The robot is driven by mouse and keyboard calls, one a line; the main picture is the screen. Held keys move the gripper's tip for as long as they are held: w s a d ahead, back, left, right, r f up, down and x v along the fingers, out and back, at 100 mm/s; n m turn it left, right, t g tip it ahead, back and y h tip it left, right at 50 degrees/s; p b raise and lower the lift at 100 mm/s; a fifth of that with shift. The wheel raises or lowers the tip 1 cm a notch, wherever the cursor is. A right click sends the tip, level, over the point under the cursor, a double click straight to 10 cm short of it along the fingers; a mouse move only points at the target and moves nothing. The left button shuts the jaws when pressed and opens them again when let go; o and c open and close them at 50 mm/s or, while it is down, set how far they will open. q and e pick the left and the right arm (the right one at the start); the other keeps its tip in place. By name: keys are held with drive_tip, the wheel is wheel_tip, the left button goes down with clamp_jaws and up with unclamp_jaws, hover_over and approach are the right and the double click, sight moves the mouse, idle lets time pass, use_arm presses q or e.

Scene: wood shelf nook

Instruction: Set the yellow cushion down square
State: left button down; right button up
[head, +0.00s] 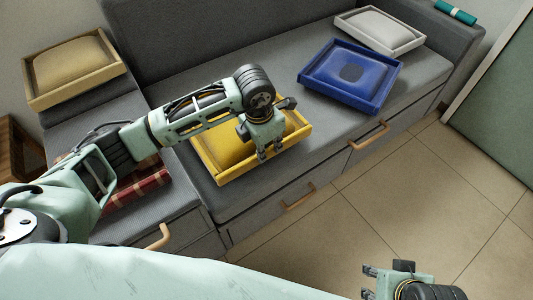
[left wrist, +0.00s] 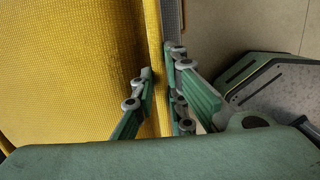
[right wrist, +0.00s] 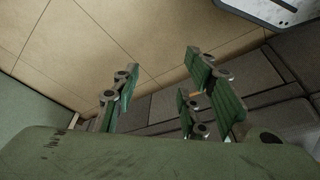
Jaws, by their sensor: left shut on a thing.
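The yellow cushion (head: 222,147), a square pad with a raised rim, is at the left part of the grey sofa seat, near its front edge. My left gripper (head: 270,154) is above its right side. In the left wrist view my left gripper (left wrist: 159,68) is shut on the rim of the yellow cushion (left wrist: 75,75), one finger on each side. My arm hides part of its far side. I cannot tell whether it rests fully on the seat. My right gripper (head: 369,282) is open and empty over the floor, also in the right wrist view (right wrist: 162,68).
A blue cushion (head: 380,67) and a white one (head: 380,29) lie further right on the sofa seat (head: 300,105). A tan one (head: 70,68) is at the far left. Red plaid fabric (head: 150,182) lies behind my left arm. Drawers with wooden handles (head: 298,198) face the tiled floor (head: 400,190).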

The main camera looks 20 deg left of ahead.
use_arm(q)
drive_tip(key=shift+f, duration=1.5)
use_arm(e)
drive_tip(key=shift+s+r, duration=0.1)
drive_tip(key=shift+r, duration=0.15)
use_arm(q)
drive_tip(key=shift+f+b, duration=0.1)
drive_tip(key=shift+b, duration=0.2)
drive_tip(key=c, duration=1.8)
unclamp_jaws()
drive_tip(key=shift+o, duration=0.2)
use_arm(e)
drive_tip(key=shift+f, duration=0.15)
